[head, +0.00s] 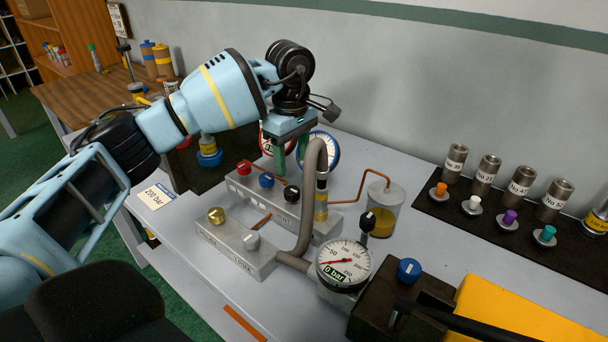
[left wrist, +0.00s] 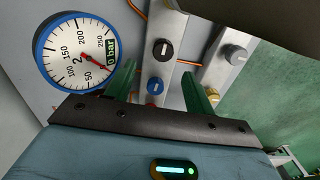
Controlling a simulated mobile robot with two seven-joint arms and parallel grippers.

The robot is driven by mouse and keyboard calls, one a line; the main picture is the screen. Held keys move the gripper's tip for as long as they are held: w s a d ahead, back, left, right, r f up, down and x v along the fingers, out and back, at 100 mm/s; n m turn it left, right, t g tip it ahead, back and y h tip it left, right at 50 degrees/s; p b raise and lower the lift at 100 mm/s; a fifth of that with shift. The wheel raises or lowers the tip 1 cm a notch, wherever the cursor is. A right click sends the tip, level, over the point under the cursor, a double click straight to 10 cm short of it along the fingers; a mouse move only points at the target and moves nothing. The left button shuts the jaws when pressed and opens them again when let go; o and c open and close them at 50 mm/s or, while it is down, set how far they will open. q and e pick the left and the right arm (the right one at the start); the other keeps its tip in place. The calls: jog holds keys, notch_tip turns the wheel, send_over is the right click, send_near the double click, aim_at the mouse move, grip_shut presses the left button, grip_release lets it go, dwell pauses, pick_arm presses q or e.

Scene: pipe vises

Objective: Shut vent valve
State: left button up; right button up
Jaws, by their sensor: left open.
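My left gripper (head: 290,158) is open and empty, its green fingers pointing down above the rear grey valve block (head: 240,187). That block carries a red knob (head: 244,167), a blue knob (head: 266,180) and a black knob (head: 291,193). The front block (head: 236,246) carries a gold knob (head: 216,215) and a silver knob (head: 251,240). In the left wrist view the blue knob (left wrist: 155,86) and black knob (left wrist: 162,50) show between and beyond the open fingers (left wrist: 158,70); contact is not visible. My right gripper is not in view.
A blue-rimmed gauge (left wrist: 75,52) reading 0 bar stands close beside the left fingers. A grey curved pipe (head: 313,190), a white gauge (head: 343,264) and a jar (head: 383,210) stand right of the blocks. A dark box with a blue knob (head: 409,270) is at front right.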

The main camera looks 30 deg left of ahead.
aim_at(292, 190)
pick_arm(q)
jog(key=shift+s, duration=0.4)
jog(key=shift+f, duration=0.35)
notch_tip(292, 190, down, 6)
jog(key=shift+r, duration=0.15)
jog(key=shift+f, duration=0.35)
jog(key=shift+w+f, duration=0.1)
jog(key=shift+f, duration=0.2)
jog(key=c, duration=1)
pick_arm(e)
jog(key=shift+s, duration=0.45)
